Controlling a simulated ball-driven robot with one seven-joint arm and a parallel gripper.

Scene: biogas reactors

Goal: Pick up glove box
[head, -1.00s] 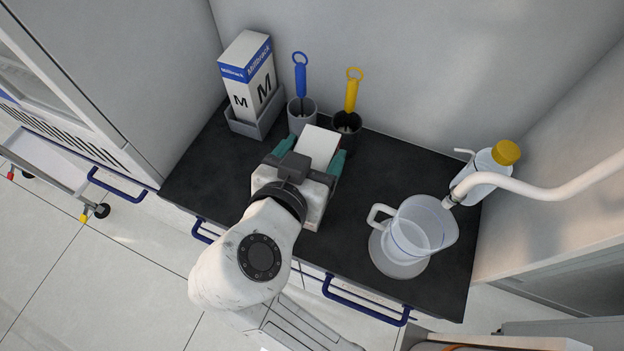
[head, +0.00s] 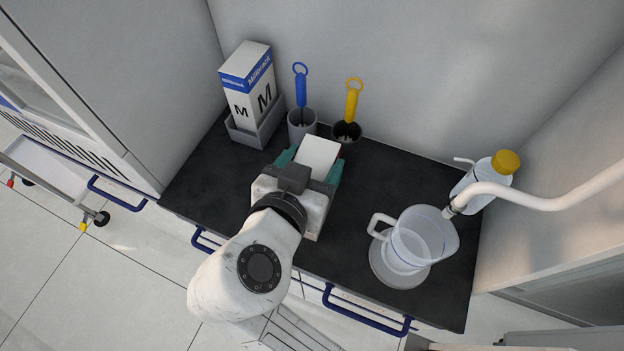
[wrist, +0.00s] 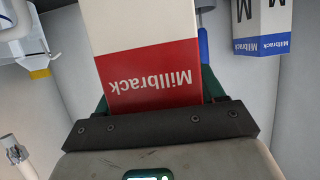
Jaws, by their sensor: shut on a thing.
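A white box with a red band lettered "Millbrack" (wrist: 148,75) sits between the green fingers of my gripper (wrist: 155,92) in the wrist view. In the head view its white top (head: 318,153) shows between the teal fingers of my gripper (head: 309,168), over the black counter. My gripper is shut on this box. My own wrist hides its lower part, and I cannot tell whether it touches the counter. A similar white box with a blue band and an "M" (head: 250,85) stands upright in a grey holder (head: 258,127) at the back left.
A blue-handled tool (head: 301,88) and a yellow-handled tool (head: 352,100) stand in cups behind my gripper. At right are a clear jug (head: 420,240) on a round plate, a yellow-capped bottle (head: 483,180) and a white pipe (head: 535,198). Black counter (head: 375,180) is bare between.

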